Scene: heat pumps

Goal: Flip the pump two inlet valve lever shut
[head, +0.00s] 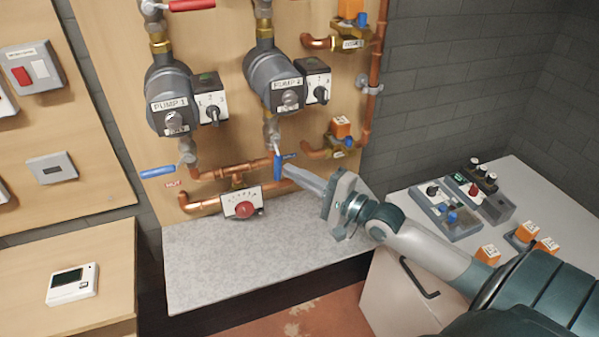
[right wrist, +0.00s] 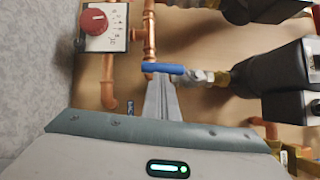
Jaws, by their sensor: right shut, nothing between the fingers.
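Pump two (head: 275,80) is mounted on the wooden board, with its inlet valve below it. That valve's blue lever (head: 278,167) points down, roughly in line with the valve. In the right wrist view the blue lever (right wrist: 163,68) lies across the picture at the fingertips. My right gripper (head: 288,169) comes in from the right with its fingers shut and empty. Its tips (right wrist: 158,82) are at the lever, and I cannot tell whether they touch it. My left gripper is not in view.
Pump one (head: 172,95) has a blue lever (head: 157,172) pointing left. Copper pipes (head: 235,172) and a dial with a red knob (head: 243,205) sit close to my right gripper. A grey speckled ledge (head: 230,258) below is bare. Control boxes (head: 450,210) stand on the right table.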

